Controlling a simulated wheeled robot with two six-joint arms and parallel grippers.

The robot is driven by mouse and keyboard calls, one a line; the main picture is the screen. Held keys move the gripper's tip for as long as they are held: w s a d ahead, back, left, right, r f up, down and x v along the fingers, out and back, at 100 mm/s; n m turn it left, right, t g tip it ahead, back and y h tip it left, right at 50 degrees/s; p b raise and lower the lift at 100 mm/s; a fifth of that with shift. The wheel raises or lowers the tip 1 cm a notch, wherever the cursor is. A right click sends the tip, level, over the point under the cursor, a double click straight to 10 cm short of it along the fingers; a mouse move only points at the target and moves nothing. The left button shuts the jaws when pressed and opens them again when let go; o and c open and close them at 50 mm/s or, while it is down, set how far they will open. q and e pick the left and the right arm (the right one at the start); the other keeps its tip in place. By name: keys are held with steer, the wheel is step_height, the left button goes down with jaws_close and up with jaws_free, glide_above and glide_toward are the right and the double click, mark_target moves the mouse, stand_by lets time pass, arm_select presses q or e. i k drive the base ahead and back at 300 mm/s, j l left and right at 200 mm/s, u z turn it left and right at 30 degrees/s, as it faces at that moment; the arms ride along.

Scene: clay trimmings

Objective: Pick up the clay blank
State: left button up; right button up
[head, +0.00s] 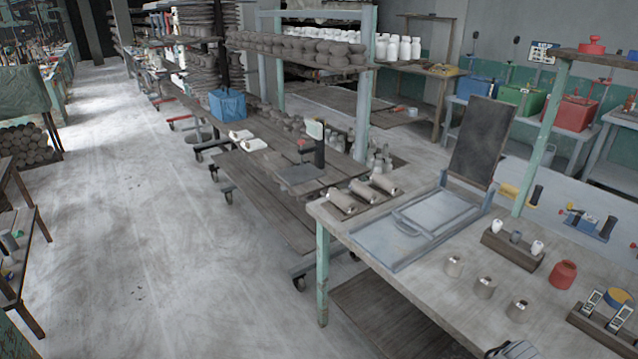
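Several grey-brown pieces could be the clay blank; I cannot tell for sure which. Three roll-like pieces lie side by side near the far left corner of the workbench (400,285): a left roll (342,199), a middle roll (363,191) and a right roll (383,184). Neither of my grippers shows clearly in the head view.
A blue-grey tray (376,241) lies on the workbench beside an upright dark panel (482,138). A wooden block (512,250) with small items and a red jar (563,274) stand to the right. Open floor (170,240) lies left of the bench; wheeled carts (270,195) stand behind.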

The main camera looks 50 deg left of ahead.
mark_target(368, 194)
steer(key=j+u, duration=0.15)
steer(key=j, duration=0.3)
steer(key=i+j+u, duration=0.15)
steer(key=j, duration=0.25)
steer(key=j+u, duration=0.15)
steer(key=j, duration=0.25)
steer(key=i+j+u, duration=0.2)
steer(key=j, duration=0.2)
steer(key=j+u, duration=0.15)
steer(key=j, duration=0.3)
